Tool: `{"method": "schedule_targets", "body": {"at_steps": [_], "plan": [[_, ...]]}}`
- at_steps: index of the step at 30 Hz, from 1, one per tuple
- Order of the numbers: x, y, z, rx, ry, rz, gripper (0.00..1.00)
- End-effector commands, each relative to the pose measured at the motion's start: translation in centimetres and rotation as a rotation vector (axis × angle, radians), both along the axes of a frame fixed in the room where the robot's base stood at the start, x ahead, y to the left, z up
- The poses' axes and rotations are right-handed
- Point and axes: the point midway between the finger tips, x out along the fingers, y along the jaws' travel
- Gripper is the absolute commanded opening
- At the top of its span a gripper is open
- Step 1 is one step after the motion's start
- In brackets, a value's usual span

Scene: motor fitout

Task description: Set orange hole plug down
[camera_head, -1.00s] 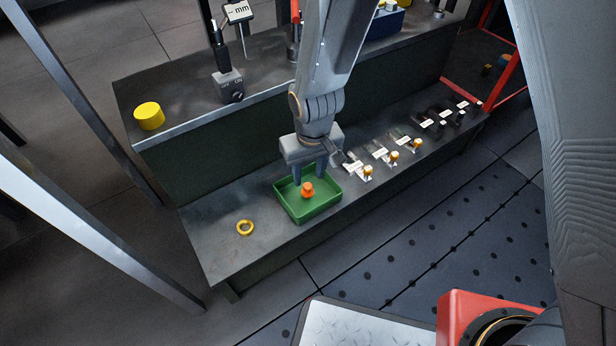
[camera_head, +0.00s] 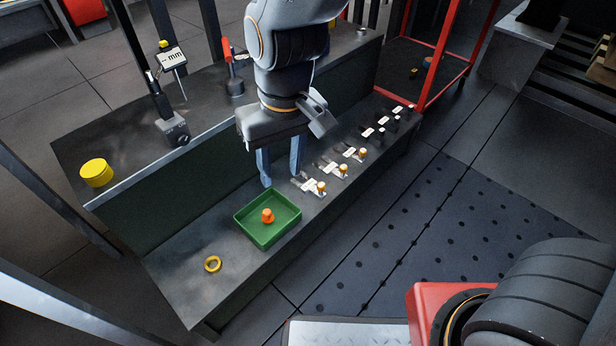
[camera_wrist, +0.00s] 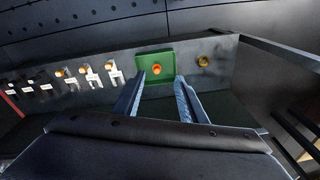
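The orange hole plug (camera_head: 267,215) rests inside the green tray (camera_head: 283,232), near its middle. The plug also shows in the wrist view (camera_wrist: 156,69), in the tray (camera_wrist: 146,58) and beyond my fingertips. My gripper (camera_head: 281,182) is open and empty. Its two fingers are apart, above and behind the tray in the head view. Nothing is between the fingers, and they do not touch the plug.
A yellow ring (camera_head: 213,264) lies on the lower bench left of the tray. Several labelled fittings (camera_head: 343,170) stand in a row to the right. A yellow cylinder (camera_head: 96,173) and a dial-gauge stand (camera_head: 172,125) are on the upper shelf.

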Motion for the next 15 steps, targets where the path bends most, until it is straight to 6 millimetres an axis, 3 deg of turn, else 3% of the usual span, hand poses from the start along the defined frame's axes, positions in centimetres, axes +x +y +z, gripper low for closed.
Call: {"method": "schedule_targets", "body": {"at_steps": [1,6,10,15], "plan": [[-1.0,-0.8,1.6,0.011,0.001,-0.009,0.38],[-4.9,-3.5,5.1,0.036,0.029,-0.034,0.38],[-7.2,-4.9,6.5,0.049,0.047,-0.043,0.38],[-8.7,-5.8,7.2,0.057,0.06,-0.049,0.38]]}}
